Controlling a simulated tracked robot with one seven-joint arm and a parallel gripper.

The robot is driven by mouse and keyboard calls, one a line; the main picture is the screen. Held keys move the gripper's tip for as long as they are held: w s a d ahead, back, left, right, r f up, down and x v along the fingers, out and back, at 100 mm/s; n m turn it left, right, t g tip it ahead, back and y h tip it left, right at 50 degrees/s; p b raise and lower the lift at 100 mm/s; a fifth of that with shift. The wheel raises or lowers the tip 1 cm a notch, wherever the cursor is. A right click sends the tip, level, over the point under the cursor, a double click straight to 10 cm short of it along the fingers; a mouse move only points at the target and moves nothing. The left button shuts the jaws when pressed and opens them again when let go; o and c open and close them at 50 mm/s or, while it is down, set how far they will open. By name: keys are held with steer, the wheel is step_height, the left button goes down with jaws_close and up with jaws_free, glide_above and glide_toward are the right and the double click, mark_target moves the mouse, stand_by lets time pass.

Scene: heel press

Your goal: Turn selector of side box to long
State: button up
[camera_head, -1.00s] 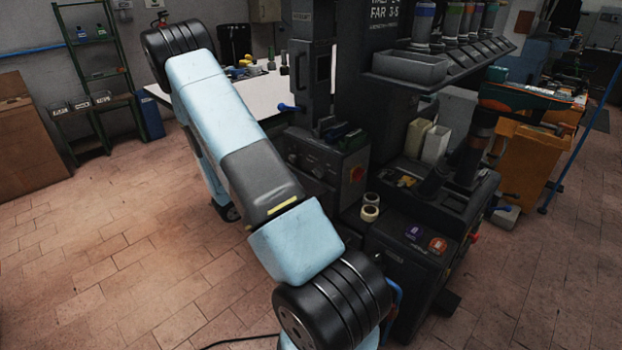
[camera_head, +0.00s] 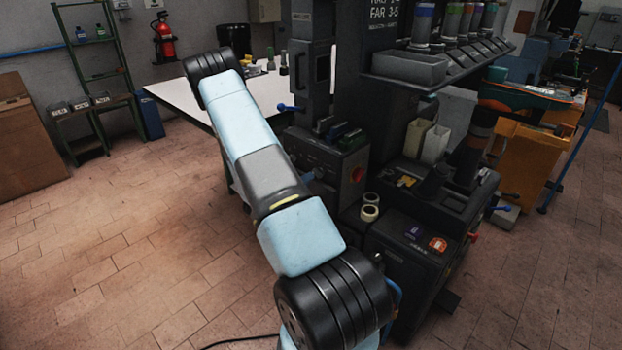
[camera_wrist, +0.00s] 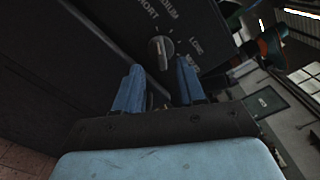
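In the wrist view the side box shows as a dark panel (camera_wrist: 112,28) with pale lettering around a round grey selector knob (camera_wrist: 160,48). The knob's exact pointing is hard to tell. My gripper (camera_wrist: 160,85) is open, its two blue fingers apart below the knob on either side of it in the picture. Nothing is between the fingers; contact with the knob is not visible. In the head view the side box (camera_head: 335,165) is partly behind my arm, and my gripper is not clearly seen.
The side box carries a red button (camera_head: 357,174) and has several dark items on top. A blue-handled lever (camera_head: 290,107) sticks out above it. A white table (camera_head: 180,97) is behind my arm. Tiled floor on the left is free.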

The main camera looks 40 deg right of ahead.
mark_target(317, 173)
steer(key=shift+w+d, duration=0.2)
steer(key=shift+d, duration=2.2)
steer(key=shift+c, duration=0.2)
